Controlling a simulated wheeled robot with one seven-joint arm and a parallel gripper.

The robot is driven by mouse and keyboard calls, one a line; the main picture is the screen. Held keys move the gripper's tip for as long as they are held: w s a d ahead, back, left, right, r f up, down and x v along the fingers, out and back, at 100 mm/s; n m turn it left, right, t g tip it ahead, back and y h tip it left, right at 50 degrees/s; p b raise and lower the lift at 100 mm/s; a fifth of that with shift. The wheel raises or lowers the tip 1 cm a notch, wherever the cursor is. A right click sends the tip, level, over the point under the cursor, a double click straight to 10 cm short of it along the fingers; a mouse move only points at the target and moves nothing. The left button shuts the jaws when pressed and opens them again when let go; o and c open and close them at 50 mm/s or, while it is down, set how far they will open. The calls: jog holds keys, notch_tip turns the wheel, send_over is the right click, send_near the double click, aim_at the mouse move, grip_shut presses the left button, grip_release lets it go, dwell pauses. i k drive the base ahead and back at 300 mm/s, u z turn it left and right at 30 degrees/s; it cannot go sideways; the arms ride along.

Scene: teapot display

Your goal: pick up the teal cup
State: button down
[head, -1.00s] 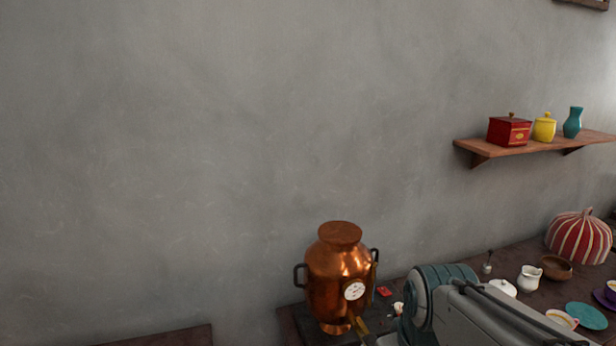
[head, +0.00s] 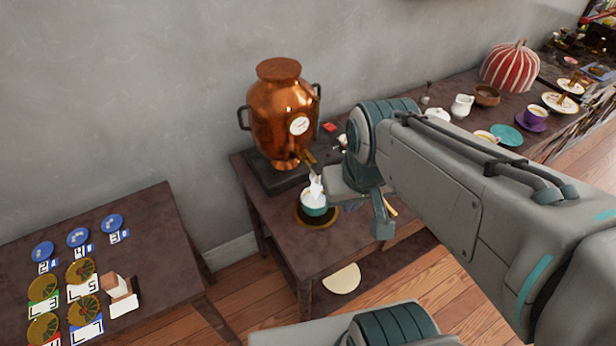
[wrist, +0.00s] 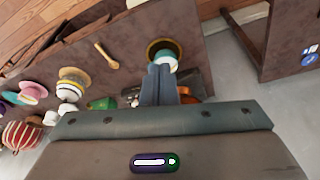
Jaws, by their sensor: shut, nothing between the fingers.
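The teal cup (head: 314,207) stands upright on a dark saucer with a gold rim (head: 317,221), at the near corner of the table, below the copper urn's spout. White wisps, perhaps steam, rise over it in the head view. In the wrist view the cup (wrist: 165,59) and saucer (wrist: 153,45) show just beyond my fingertips, which hide part of the cup. My gripper (wrist: 164,70) is shut and empty, its fingers together and pointing toward the cup. I cannot tell whether they touch it.
The copper urn (head: 281,110) stands close behind the cup on a dark base. Cups, bowls and a striped red pot (head: 510,68) stand farther right. A lower table (head: 150,222) with blue and gold discs is at left.

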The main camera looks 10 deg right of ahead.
aim_at(319, 202)
jog(key=u, duration=3.5)
jog(key=k, duration=1.05)
jog(key=z, duration=1.75)
